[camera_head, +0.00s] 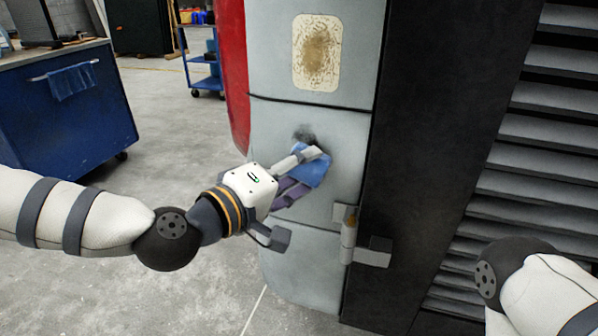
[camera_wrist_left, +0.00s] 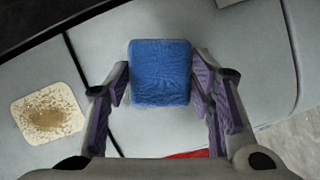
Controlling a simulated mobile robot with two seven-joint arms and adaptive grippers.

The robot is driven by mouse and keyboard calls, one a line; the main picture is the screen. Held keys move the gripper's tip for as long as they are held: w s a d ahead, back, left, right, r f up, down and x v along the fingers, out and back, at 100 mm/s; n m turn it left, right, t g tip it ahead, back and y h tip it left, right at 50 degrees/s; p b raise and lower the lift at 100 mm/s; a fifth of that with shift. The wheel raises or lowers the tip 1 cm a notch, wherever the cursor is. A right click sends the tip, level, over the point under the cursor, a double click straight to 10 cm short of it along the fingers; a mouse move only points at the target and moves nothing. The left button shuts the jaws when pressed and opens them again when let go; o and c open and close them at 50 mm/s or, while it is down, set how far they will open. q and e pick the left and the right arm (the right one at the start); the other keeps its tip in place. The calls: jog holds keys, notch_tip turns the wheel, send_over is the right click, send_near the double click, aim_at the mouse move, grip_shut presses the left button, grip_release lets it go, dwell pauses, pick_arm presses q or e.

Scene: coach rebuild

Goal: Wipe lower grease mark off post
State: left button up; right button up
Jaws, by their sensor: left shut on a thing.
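The post (camera_head: 310,255) is a pale grey upright panel in the head view. A dark grease mark (camera_head: 304,134) shows on it, just above the blue cloth (camera_head: 316,171); part of the mark may be hidden behind the cloth. My left gripper (camera_head: 303,172) is shut on the cloth and holds it at the post's face; whether it presses there I cannot tell. In the left wrist view the cloth (camera_wrist_left: 161,72) sits as a folded blue pad between the fingers, and no dark mark shows. A tan, brown-stained patch (camera_head: 317,53) is higher on the post. My right gripper is out of view.
A hinge-like metal fitting (camera_head: 348,235) sticks out low on the post's right edge. A dark panel and grey louvres (camera_head: 520,140) stand at right. A blue cabinet (camera_head: 72,112) with a hanging cloth is at left, and a blue cart (camera_head: 203,65) is behind. The floor between is clear.

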pick_arm(q)
jog(key=shift+w+d, duration=0.3)
jog(key=shift+w, duration=0.6)
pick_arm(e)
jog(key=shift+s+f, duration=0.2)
pick_arm(q)
jog(key=shift+s+r+p, duration=0.15)
jog(key=shift+r+p, duration=0.75)
jog(key=shift+r, duration=1.1)
jog(key=shift+r+p, duration=0.8)
jog(key=shift+r, duration=0.95)
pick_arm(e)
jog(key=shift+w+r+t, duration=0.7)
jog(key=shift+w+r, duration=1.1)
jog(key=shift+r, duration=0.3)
pick_arm(q)
notch_tip(320, 180, down, 4)
jog(key=shift+f+b, duration=0.1)
jog(key=shift+b, duration=0.55)
jog(key=shift+f+b, duration=0.8)
jog(key=shift+f, duration=1.05)
jog(key=shift+r, duration=0.15)
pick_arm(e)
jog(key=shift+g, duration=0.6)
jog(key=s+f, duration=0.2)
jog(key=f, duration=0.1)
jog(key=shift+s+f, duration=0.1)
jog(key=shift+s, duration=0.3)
